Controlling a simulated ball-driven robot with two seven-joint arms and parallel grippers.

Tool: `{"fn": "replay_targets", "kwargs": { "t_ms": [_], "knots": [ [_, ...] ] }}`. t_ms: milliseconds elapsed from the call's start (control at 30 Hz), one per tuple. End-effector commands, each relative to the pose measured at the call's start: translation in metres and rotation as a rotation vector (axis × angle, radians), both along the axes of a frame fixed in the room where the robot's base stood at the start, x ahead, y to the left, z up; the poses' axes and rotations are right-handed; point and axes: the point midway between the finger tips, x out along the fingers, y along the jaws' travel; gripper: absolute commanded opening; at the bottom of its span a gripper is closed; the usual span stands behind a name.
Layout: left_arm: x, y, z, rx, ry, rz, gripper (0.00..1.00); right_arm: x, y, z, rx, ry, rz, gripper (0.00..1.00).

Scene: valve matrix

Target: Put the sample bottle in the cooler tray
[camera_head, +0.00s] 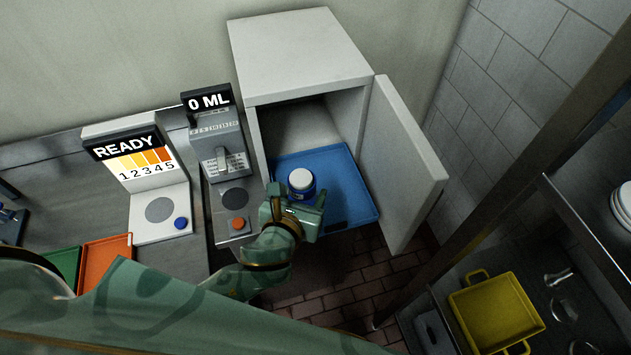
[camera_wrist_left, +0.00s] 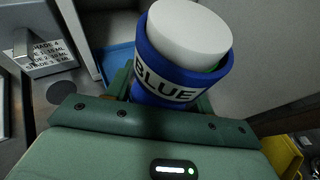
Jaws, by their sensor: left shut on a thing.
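The sample bottle (camera_head: 301,181) is blue with a white cap. In the left wrist view the bottle (camera_wrist_left: 185,55) shows a band reading "BLUE". My left gripper (camera_head: 303,205) is shut on it and holds it upright or nearly so. The blue cooler tray (camera_head: 345,190) sticks out of the open white cooler (camera_head: 300,60). In the head view the bottle overlaps the tray's front left part; I cannot tell its height above it. A bit of the tray (camera_wrist_left: 119,62) shows behind the bottle in the left wrist view. My right gripper is not in view.
The cooler door (camera_head: 400,165) stands open to the right of the tray. A "0 ML" dispenser (camera_head: 225,160) and a "READY" reader (camera_head: 150,190) stand to the left. An orange tray (camera_head: 107,262) lies lower left, a yellow tray (camera_head: 497,312) lower right.

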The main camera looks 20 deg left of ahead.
Motion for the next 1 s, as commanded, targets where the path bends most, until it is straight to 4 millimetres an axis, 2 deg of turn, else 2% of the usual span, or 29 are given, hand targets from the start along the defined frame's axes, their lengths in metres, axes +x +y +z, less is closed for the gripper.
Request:
{"fn": "replay_targets", "kwargs": {
  "t_ms": [233,400,700,833,1000],
  "knots": [
    [0.062,0.009,-0.027,0.001,-0.003,0.003,0.24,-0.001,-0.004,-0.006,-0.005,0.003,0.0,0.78],
    [0.088,0.013,-0.063,0.001,0.0,0.002,0.24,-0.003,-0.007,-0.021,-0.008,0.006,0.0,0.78],
    [0.112,0.017,-0.09,-0.001,0.0,0.001,0.24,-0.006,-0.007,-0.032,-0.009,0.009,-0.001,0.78],
    [0.11,0.016,-0.113,-0.003,0.002,0.001,0.24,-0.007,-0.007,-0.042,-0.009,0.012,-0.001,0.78],
    [0.11,0.016,-0.117,-0.002,-0.001,0.0,0.24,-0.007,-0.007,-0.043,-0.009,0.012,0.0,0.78]
  ]
}}
